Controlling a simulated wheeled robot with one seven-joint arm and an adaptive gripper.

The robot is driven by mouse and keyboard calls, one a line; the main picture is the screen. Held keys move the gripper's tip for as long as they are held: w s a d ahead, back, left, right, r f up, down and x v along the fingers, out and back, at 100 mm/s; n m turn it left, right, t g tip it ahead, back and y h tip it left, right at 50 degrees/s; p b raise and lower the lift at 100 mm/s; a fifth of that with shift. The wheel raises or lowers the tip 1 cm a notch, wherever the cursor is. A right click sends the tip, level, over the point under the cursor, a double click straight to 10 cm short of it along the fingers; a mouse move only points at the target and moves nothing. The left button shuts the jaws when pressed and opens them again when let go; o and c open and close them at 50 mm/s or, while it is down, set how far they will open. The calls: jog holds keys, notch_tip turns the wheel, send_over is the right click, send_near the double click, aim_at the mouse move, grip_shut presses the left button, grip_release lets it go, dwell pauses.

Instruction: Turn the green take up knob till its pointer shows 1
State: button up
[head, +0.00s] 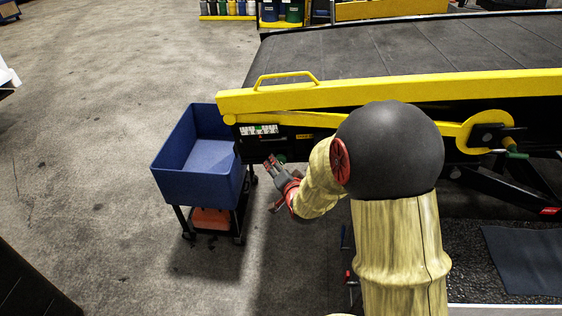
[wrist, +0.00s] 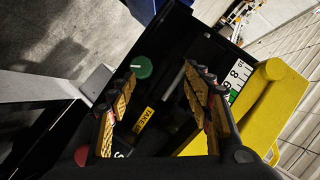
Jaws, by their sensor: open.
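The green take-up knob (wrist: 141,67) shows in the wrist view on the loader's black side panel, just beyond and between my fingertips, nearer the left one. My gripper (wrist: 158,76) is open, with nothing between its fingers. A yellow take-up label (wrist: 143,119) and a white numbered scale with green (wrist: 238,74) are on the panel; the number 1 cannot be read.
A blue bin cart (head: 196,185) stands close left of my gripper. A yellow rail with a handle (head: 287,80) runs above the panel. The floor at left is clear.

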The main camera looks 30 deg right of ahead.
aim_at(281, 162)
jog(key=shift+w+d+f+m+t+h, duration=0.1)
jog(key=shift+w+d+f+m+t, duration=0.35)
jog(key=shift+w+d+f, duration=0.6)
jog(key=shift+w+d+f+m+t+h, duration=0.1)
jog(key=shift+w+d+f+m+t, duration=0.1)
jog(key=shift+w+d+f+m, duration=0.8)
jog(key=shift+w+d+f+m+t+h, duration=0.1)
jog(key=shift+w+d+f+t, duration=0.25)
jog(key=shift+w+f, duration=0.75)
jog(key=shift+w+r, duration=0.3)
jog(key=shift+r, duration=0.1)
jog(key=shift+c, duration=0.7)
jog(key=c, duration=1)
